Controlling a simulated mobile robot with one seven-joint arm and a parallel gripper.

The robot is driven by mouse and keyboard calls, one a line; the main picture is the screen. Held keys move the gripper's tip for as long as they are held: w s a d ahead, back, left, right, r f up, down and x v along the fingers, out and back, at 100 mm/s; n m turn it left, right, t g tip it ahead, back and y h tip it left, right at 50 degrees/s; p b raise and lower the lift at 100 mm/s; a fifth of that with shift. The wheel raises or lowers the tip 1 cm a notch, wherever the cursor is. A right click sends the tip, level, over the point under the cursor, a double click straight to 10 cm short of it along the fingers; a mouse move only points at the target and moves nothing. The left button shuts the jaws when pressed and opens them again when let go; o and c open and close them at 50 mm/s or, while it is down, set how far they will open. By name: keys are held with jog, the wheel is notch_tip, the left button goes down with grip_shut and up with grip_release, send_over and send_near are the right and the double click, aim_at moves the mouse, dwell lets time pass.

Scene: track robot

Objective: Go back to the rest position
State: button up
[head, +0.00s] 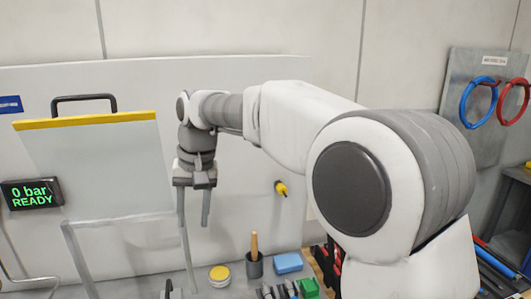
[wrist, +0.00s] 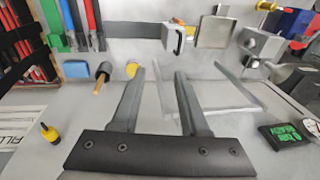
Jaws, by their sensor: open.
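My gripper (head: 193,222) hangs from my raised arm in the head view, fingers pointing down. Its two fingers are apart with nothing between them. In the wrist view the gripper (wrist: 161,75) also shows open and empty above the bench. In the head view it is just right of a clear panel (head: 98,170) with a yellow top edge and a dark handle. No contact between the gripper and the panel can be made out.
A display (head: 33,193) reads "0 bar READY" at the left. A yellow tin (head: 219,275), a dark cup (head: 254,268) with a wooden handle and a blue block (head: 288,262) stand below. Red and blue rings (head: 478,103) hang at the right. Air around the gripper looks free.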

jog(key=s+d+r+t, duration=0.1)
jog(key=s+d, duration=0.2)
jog(key=d, duration=0.3)
jog(key=s+d+r+m+t+h, duration=0.1)
jog(key=s+d, duration=0.1)
jog(key=d, duration=0.4)
jog(key=s+d+r+t, duration=0.1)
jog(key=s+d+r, duration=0.15)
jog(key=d, duration=0.35)
jog(key=s+d+f+m+t, duration=0.1)
jog(key=s+d+f, duration=0.2)
jog(key=s+d, duration=0.3)
jog(key=s+d+f+t+h, duration=0.1)
jog(key=s+d+f, duration=0.3)
jog(key=s+d, duration=0.2)
jog(key=shift+s+m, duration=0.4)
jog(key=shift+s, duration=0.3)
